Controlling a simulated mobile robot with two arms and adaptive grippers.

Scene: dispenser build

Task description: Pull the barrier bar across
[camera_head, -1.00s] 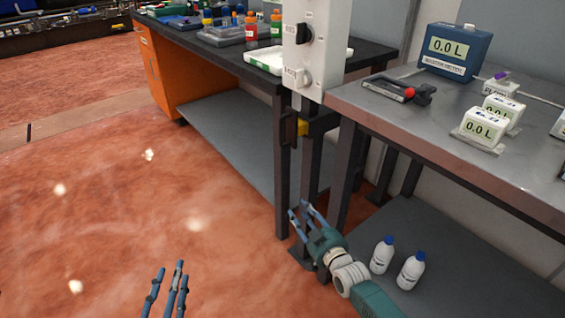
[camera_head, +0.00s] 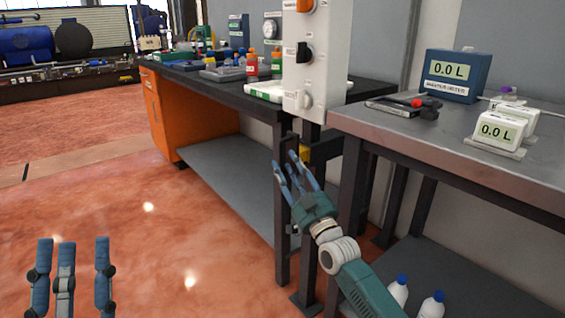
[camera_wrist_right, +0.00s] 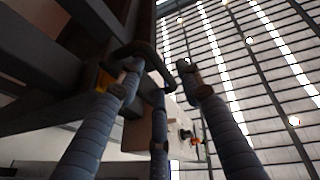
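The barrier bar cannot be picked out for certain. A dark bracket with a yellow block (camera_head: 305,153) sits between the two workbenches, below the white control panel. In the right wrist view a dark handle-like loop (camera_wrist_right: 148,52) shows near the fingertips, with a yellow part (camera_wrist_right: 103,80) beside it. My right gripper (camera_head: 289,160) is open, fingers pointing up, in front of the dark bench legs and close to the yellow block. Its spread fingers (camera_wrist_right: 160,72) hold nothing; whether one touches the loop is unclear. My left gripper (camera_head: 72,242) is open and empty over the floor at lower left.
The white control panel (camera_head: 318,60) with knobs stands above the gap. The grey bench (camera_head: 450,145) is at right and the dark-topped bench with orange drawers (camera_head: 195,115) at left. White bottles (camera_head: 431,306) stand low at right. The floor at left is clear.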

